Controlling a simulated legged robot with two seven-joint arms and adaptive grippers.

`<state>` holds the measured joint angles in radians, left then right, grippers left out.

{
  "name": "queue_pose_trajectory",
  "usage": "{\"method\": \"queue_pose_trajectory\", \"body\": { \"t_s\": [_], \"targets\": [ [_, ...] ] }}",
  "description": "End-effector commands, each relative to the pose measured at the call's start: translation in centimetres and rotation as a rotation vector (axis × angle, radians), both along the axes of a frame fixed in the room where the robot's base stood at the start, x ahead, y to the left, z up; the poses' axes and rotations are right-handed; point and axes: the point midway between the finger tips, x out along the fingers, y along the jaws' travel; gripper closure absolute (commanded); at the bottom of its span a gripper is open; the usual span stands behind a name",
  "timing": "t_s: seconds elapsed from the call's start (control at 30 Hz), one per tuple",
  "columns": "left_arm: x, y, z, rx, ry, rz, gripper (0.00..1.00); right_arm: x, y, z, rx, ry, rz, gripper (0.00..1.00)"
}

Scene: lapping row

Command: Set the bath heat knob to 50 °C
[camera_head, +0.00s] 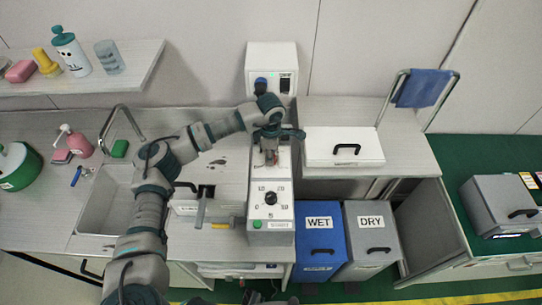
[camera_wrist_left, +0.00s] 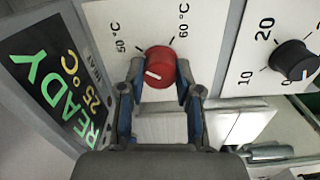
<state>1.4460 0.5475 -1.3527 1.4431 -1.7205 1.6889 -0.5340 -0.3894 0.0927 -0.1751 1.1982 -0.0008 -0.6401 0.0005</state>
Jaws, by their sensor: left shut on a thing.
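The red bath heat knob (camera_wrist_left: 160,66) is on a pale panel with 50 °C printed at its upper left and 60 °C at its upper right. Its white pointer line slants to the lower left, not at either of these labels. My left gripper (camera_wrist_left: 159,82) has one finger on each side of the knob and is shut on it. In the head view my left gripper (camera_head: 269,153) reaches down over the panel, and the red knob shows only in part. A display (camera_wrist_left: 60,80) beside the panel reads READY and 25 °C.
A black knob (camera_head: 270,198) with a 0 to 30 scale and a green button (camera_head: 257,224) are on the same housing. A sink (camera_head: 105,200) is at left. A white lidded box (camera_head: 343,145) stands right. WET (camera_head: 320,240) and DRY (camera_head: 372,240) bins are below.

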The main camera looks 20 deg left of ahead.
Motion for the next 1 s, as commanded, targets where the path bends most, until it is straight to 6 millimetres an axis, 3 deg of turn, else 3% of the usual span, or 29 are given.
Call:
{"method": "queue_pose_trajectory", "body": {
  "t_s": [0.3,0.8,0.83,0.93,1.0],
  "targets": [
    [0.23,0.08,0.22,-0.002,-0.007,-0.104,1.0,1.03,0.16,0.69,0.0,-0.006,-0.002,0.6],
    [0.26,0.09,0.31,-0.002,-0.009,-0.12,1.0,1.18,0.14,0.8,0.0,-0.003,-0.001,0.6],
    [0.26,0.09,0.32,-0.002,-0.009,-0.12,0.64,1.17,0.14,0.8,0.0,-0.003,-0.001,0.6],
    [0.23,0.09,0.27,-0.001,-0.008,-0.121,0.41,1.18,0.13,0.8,0.0,-0.003,-0.001,0.6],
    [0.18,0.07,0.22,-0.001,-0.006,-0.121,0.41,1.19,0.14,0.8,0.0,-0.004,-0.001,0.6]
  ]
}}
